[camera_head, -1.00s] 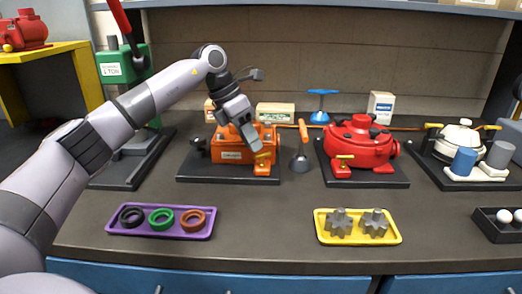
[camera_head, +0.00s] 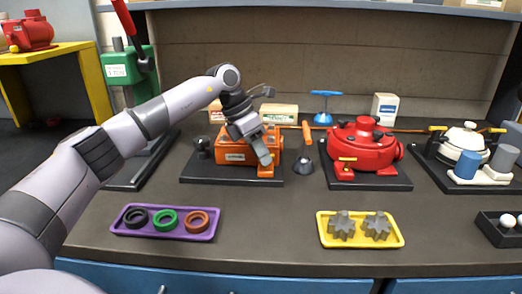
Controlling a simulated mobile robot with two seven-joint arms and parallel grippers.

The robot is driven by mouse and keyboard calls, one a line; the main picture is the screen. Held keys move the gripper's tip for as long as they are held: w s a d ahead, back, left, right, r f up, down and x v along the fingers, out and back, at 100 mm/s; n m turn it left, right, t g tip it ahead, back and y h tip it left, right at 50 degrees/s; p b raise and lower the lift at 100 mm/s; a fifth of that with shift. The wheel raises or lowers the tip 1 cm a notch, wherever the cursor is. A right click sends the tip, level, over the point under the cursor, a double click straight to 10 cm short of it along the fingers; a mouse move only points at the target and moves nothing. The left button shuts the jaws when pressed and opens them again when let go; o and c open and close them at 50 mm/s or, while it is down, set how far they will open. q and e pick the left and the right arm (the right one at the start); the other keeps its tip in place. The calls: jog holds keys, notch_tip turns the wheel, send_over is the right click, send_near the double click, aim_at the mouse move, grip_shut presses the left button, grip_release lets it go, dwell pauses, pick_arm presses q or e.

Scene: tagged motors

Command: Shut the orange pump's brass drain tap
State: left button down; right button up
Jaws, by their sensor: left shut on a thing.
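The orange pump (camera_head: 232,157) sits on a dark base plate (camera_head: 215,180) at the middle back of the bench. My left gripper (camera_head: 264,159) reaches down in front of the pump's right end, where the brass drain tap is. Its fingers are shut on the tap, and they hide most of it, so I cannot tell which way its lever points. My right gripper is not in view.
A red pump (camera_head: 362,147) and a white pump (camera_head: 462,144) stand to the right.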

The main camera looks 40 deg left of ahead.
pick_arm(q)
jog(key=shift+w+r+m+p, duration=0.1)
jog(key=shift+r+m+p, duration=0.2)
jog(key=shift+m+p, duration=0.15)
jog(key=shift+m+g+p, duration=0.5)
jog(key=shift+m+p, duration=0.15)
jog(key=shift+p, duration=0.15)
jog(key=shift+w+m+g+p, duration=0.15)
jog(key=shift+m+g+p, duration=0.25)
jog(key=shift+m, duration=0.3)
jog(key=shift+f+m+h+p, duration=0.2)
jog(key=shift+m+h+p, duration=0.1)
jog(key=shift+m, duration=0.3)
jog(key=c, duration=1.4)
grip_release()
jog(key=shift+a, duration=0.1)
jog(key=v, duration=0.7)
jog(key=shift+b, duration=0.3)
